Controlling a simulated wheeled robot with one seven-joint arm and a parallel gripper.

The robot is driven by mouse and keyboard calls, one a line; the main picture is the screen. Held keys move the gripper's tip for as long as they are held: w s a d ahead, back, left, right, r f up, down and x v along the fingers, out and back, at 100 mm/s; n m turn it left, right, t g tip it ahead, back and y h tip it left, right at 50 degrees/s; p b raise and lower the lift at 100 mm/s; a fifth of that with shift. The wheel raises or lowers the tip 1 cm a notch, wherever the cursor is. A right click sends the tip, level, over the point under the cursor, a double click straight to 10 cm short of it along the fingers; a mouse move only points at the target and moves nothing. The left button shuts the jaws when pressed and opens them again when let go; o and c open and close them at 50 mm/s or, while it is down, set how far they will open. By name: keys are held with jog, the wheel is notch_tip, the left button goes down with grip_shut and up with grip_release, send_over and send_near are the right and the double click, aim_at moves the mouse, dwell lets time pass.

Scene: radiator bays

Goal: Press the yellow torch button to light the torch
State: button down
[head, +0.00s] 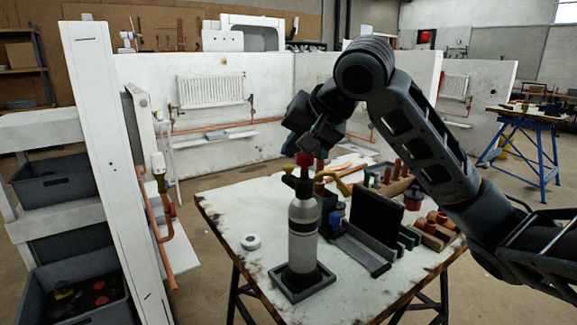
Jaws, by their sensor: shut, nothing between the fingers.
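The torch (303,228) is a pale grey cylinder with a dark band, upright in a black square tray (302,282) at the table's front. Its dark head carries yellow parts, one (289,168) at the left and a curved one (338,183) reaching right. A red part (304,159) sits on top. I cannot tell which yellow part is the button. My gripper (307,148) is shut and empty, pointing down just over the torch head. Whether it touches the head is unclear. No flame shows.
The worktable (225,209) also holds a white roll (250,242), a black upright panel (376,217), copper fittings (436,219) and small tools right of the torch. A white post (108,170) and shelves with grey bins (64,180) stand left.

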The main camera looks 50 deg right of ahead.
jog(key=shift+f, duration=0.1)
jog(key=shift+f, duration=0.35)
jog(key=shift+a+f+b, duration=0.1)
jog(key=shift+f+b, duration=0.2)
jog(key=shift+f, duration=0.05)
dwell(0.5)
dwell(0.4)
jog(key=shift+r+p, duration=0.85)
jog(key=shift+p, duration=0.05)
notch_tip(320, 180, up, 5)
jog(key=p, duration=0.5)
dwell(0.5)
